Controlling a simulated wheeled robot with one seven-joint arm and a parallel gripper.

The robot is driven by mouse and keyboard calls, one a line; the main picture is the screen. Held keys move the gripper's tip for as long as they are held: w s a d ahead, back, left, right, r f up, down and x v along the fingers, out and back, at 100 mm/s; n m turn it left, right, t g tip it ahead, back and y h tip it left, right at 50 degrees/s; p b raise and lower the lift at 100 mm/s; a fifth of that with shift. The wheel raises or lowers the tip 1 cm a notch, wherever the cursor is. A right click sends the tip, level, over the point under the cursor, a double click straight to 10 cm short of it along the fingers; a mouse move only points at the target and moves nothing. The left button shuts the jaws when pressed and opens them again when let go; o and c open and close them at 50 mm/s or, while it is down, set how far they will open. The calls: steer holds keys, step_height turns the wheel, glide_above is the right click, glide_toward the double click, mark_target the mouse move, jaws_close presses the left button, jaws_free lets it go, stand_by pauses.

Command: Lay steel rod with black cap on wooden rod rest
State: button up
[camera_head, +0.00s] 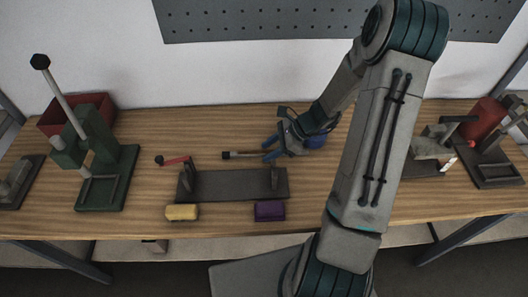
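A rod with a black cap (226,155) at its left end lies roughly level behind the dark wooden rod rest (231,187). Its shaft runs right to my gripper (268,148), where its far end is hidden. My gripper's blue fingers appear spread apart at that end, above the right part of the rest. Whether they touch the rod is unclear. The rest has a flat base with an upright at each end, and nothing lies across both uprights. A red rod (177,160) with a black cap at its left lies by the left upright.
A yellow block (182,212) and a purple block (270,211) sit in front of the rest. A green press (100,165) and a red bin (98,103) stand left. Grey fixtures (490,165) and a red cylinder (487,118) stand right.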

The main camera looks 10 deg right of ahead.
jaws_close()
steer(key=shift+r, duration=0.1)
